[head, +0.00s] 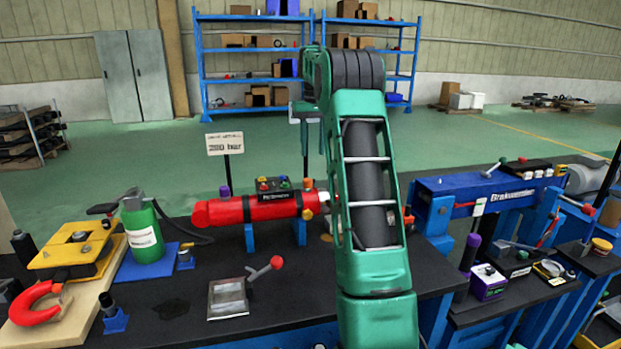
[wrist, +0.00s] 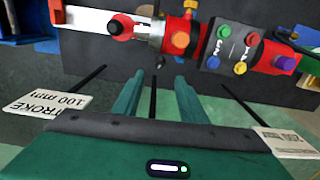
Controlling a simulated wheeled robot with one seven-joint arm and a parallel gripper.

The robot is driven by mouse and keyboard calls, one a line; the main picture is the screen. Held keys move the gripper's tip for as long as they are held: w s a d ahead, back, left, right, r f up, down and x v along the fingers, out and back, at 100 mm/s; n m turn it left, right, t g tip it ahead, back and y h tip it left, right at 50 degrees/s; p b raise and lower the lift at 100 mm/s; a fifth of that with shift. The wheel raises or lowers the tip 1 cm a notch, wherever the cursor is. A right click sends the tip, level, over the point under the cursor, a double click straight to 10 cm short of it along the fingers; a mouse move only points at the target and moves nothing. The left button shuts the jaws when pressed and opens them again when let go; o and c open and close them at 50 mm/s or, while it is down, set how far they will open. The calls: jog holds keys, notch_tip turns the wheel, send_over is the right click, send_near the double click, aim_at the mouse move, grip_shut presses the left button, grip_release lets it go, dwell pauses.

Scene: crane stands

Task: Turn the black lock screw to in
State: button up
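The red cylinder (head: 255,208) lies across the dark bench in the head view, and it shows upside down in the wrist view (wrist: 270,58). A small round black part (wrist: 114,28), possibly the black lock screw, sits by the silver rod in the wrist view. A red collar (wrist: 180,30) with orange knobs is beside it. I cannot tell how far the screw is turned. My gripper (wrist: 156,88) has its two green fingers apart with nothing between them, short of the cylinder. In the head view my arm hides the rod end.
A black block (wrist: 230,45) with several coloured knobs is on the cylinder. A pressure sign (head: 225,144) stands behind it, and a stroke sign (wrist: 65,98) shows in the wrist view. A blue Brakwerker beam (head: 490,190) is at right.

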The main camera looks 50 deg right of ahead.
notch_tip(320, 180, down, 11)
jog(key=shift+a+r, duration=0.1)
jog(key=shift+r, duration=0.1)
dwell(0.3)
grip_shut()
jog(key=shift+d, duration=0.3)
jog(key=shift+a, duration=0.2)
